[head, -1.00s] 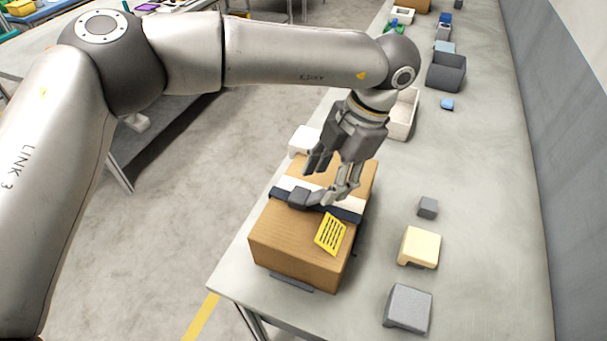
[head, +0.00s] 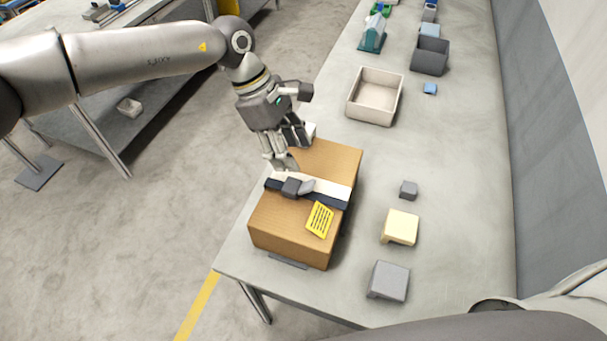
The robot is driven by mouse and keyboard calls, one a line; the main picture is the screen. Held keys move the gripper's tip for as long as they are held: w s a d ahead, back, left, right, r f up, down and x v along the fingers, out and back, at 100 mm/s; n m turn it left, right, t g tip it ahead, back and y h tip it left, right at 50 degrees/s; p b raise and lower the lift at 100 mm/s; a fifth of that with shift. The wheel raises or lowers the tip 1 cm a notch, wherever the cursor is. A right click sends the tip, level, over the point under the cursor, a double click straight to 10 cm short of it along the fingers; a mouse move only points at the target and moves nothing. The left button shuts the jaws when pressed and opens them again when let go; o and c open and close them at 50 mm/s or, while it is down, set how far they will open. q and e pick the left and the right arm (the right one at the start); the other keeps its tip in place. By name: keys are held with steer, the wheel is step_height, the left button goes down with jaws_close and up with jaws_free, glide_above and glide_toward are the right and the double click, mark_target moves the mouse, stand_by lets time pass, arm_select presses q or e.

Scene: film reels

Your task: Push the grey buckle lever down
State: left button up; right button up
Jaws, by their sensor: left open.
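A brown cardboard box (head: 290,222) stands near the left edge of the long table. A dark strap (head: 333,200) and a white band (head: 330,186) cross its top. A dark buckle (head: 291,187) sits on the strap, with the grey buckle lever (head: 308,186) at its right side. The lever seems tilted up a little; its exact angle is hard to tell. My left gripper (head: 287,150) is open and empty, over the box's far left edge, just behind the buckle. It appears apart from the lever. My right gripper is not in view.
A yellow label (head: 320,220) is on the box. To its right lie a small grey block (head: 408,190), a cream block (head: 401,227) and a larger grey block (head: 388,281). An open beige bin (head: 375,97) stands behind. The table between is clear.

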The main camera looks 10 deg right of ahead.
mark_target(310, 184)
arm_select(q)
steer(key=p+x, duration=0.3)
steer(key=x, duration=0.5)
steer(key=shift+d+f+p, duration=0.1)
steer(key=shift+f+p, duration=0.15)
steer(key=shift+p, duration=0.05)
steer(key=shift+s+d+f, duration=0.15)
steer(key=shift+f, duration=0.4)
steer(key=c, duration=1)
steer(key=shift+d+f+y+b, duration=0.15)
steer(key=shift+y+b, duration=0.15)
steer(key=shift+b, duration=0.25)
steer(key=shift+c, duration=0.2)
steer(key=shift+s+d+t+y, duration=0.1)
steer(key=shift+s+t+y, duration=0.05)
steer(key=shift+t+y, duration=0.3)
steer(key=o, duration=1)
